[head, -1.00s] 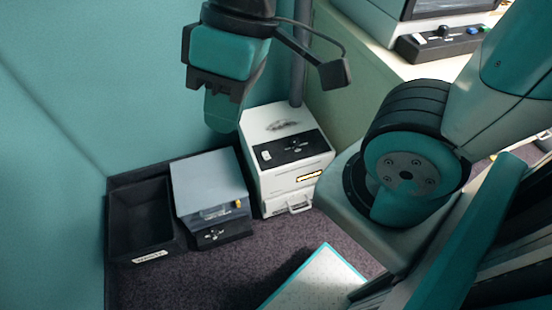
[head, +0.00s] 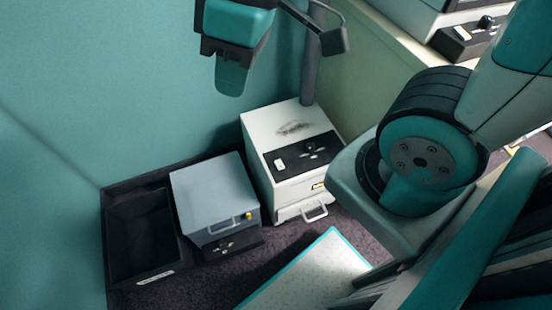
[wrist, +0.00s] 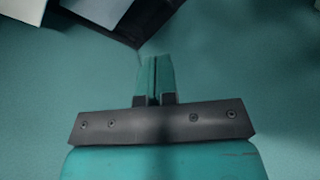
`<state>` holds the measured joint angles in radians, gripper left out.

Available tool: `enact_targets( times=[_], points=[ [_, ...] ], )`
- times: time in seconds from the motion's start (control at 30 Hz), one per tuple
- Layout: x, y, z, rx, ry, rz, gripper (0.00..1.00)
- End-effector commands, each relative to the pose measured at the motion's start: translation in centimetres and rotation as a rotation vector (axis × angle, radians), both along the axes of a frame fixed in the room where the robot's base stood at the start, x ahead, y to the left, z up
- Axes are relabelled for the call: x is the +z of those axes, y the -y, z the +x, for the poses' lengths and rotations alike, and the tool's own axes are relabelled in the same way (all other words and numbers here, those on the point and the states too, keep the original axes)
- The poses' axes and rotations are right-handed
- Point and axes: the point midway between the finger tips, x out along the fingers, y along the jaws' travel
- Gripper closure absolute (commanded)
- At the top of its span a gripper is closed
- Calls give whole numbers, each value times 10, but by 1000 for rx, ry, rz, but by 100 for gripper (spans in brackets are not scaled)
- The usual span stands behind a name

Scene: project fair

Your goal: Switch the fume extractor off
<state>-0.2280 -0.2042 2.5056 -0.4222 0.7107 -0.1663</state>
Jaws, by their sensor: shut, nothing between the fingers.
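The fume extractor appears to be the white box (head: 288,127) with a grey pipe (head: 311,70) rising behind it. Its sloped top carries a black panel (head: 302,154) with a white rocker switch (head: 279,164) at the left and a dark knob beside it. The switch's position is too small to tell. My gripper (head: 231,86) hangs above and left of the white box in the head view, apart from it. Its fingers are together and empty, as the wrist view (wrist: 155,80) shows. The wrist view has mostly teal wall around the fingers.
A grey-lidded box (head: 210,185) with a small control panel stands left of the white box. A black open bin (head: 108,240) with a label is farther left. A white, teal-edged board (head: 305,275) is in front. A bench (head: 395,50) with equipment stands at upper right.

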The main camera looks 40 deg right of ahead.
Motion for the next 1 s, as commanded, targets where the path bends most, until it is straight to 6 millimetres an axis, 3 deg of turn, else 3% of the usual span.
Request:
enact_targets(
  times=[0.03, 0.17, 0.3, 0.5, 0.6, 0.7, 1.0],
  points=[
    [-47, 10, 17, 20, 2, -21, 100],
    [-134, 46, 65, 123, 25, -87, 100],
    [-231, 94, 106, 260, 30, -154, 100],
    [-350, 160, 138, 455, 4, -218, 100],
    [-388, 183, 144, 529, -12, -232, 100],
    [-410, 197, 146, 579, -21, -239, 100],
    [-444, 203, 143, 612, -30, -241, 100]
  ],
)
